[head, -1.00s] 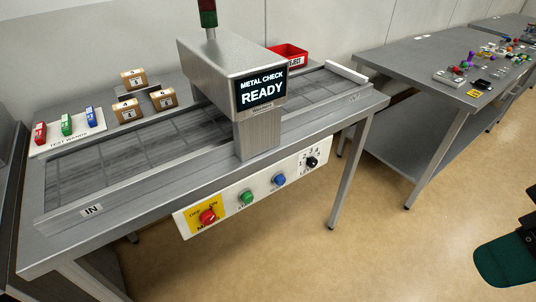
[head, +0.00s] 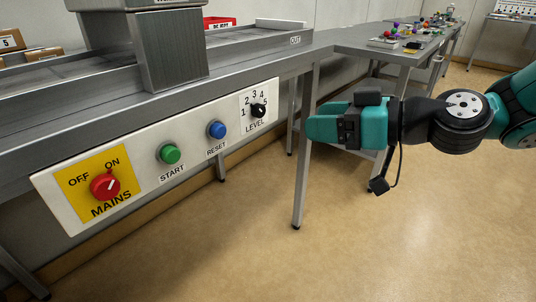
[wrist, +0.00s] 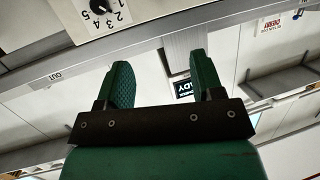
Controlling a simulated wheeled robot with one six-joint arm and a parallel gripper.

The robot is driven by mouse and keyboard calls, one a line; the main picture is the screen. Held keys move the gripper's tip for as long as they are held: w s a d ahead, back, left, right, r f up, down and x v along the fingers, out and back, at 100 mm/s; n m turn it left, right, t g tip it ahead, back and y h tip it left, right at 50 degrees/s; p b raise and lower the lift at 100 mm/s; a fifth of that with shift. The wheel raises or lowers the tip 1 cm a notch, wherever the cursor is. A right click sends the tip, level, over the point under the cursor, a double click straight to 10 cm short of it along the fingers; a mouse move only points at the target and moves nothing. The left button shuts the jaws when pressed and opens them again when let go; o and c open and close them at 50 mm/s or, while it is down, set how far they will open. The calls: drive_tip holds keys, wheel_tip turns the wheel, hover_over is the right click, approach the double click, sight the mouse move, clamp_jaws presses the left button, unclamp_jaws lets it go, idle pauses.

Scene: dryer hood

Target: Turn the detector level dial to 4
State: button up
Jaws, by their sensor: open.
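The black level dial (head: 258,110) sits at the right end of the white control panel, with numbers 1 to 5 around it and LEVEL printed below. It is small, and I cannot tell for sure which number its pointer marks. In the wrist view the dial (wrist: 99,6) shows at the top left, partly cut off by the frame edge. My green gripper (head: 312,128) is to the right of the dial, apart from it. In the wrist view its two fingers (wrist: 160,85) are spread and nothing is between them.
Left of the dial on the panel are the blue RESET button (head: 217,129), green START button (head: 169,153) and red MAINS knob (head: 105,186). A steel table leg (head: 305,150) stands behind my gripper. A second bench (head: 375,45) is at the back right. The floor in front is clear.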

drive_tip(key=w+d+f+m+t+b, duration=0.1)
drive_tip(key=w+d+f+t+b, duration=0.3)
drive_tip(key=f, duration=0.3)
drive_tip(key=p, duration=0.1)
approach(262, 112)
drive_tip(key=shift+m, duration=0.3)
drive_tip(key=x, duration=0.8)
drive_tip(key=shift+w+a, duration=0.1)
drive_tip(key=shift+a, duration=0.1)
drive_tip(key=c, duration=0.9)
drive_tip(key=shift+c, duration=0.2)
